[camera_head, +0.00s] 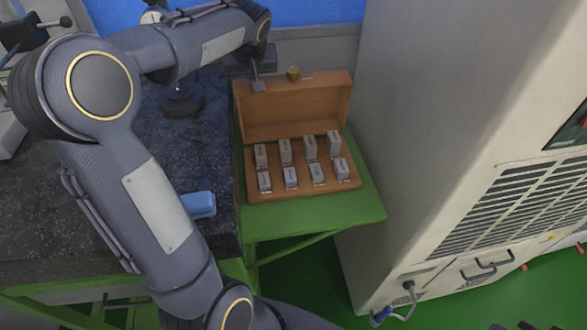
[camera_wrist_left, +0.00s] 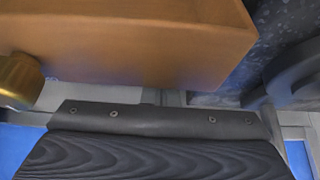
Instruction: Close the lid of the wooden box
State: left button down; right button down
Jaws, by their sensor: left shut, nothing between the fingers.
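The wooden box (camera_head: 252,192) stands on the green table with its lid (camera_head: 290,108) open and raised at the back. Several grey metal blocks stand in two rows inside it. My left gripper (camera_head: 258,86) is shut and empty at the upper left edge of the lid. I cannot tell whether it touches the lid. In the left wrist view the lid's wood (camera_wrist_left: 140,45) fills the upper part, close to the dark gripper body. My right gripper is not in view.
A brass knob-like object (camera_head: 293,73) shows just above the lid's top edge; it also shows in the left wrist view (camera_wrist_left: 18,80). A tall beige cabinet (camera_head: 440,120) stands to the right. A dark speckled worktop (camera_head: 220,222) with a blue object (camera_head: 199,204) lies left.

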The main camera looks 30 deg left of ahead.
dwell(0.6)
pick_arm(q)
jog(key=shift+s+d+b, duration=2.1)
jog(key=shift+s+d, duration=0.65)
jog(key=shift+s, duration=0.5)
notch_tip(320, 180, up, 8)
jog(key=p, duration=0.7)
jog(key=shift+r, duration=0.2)
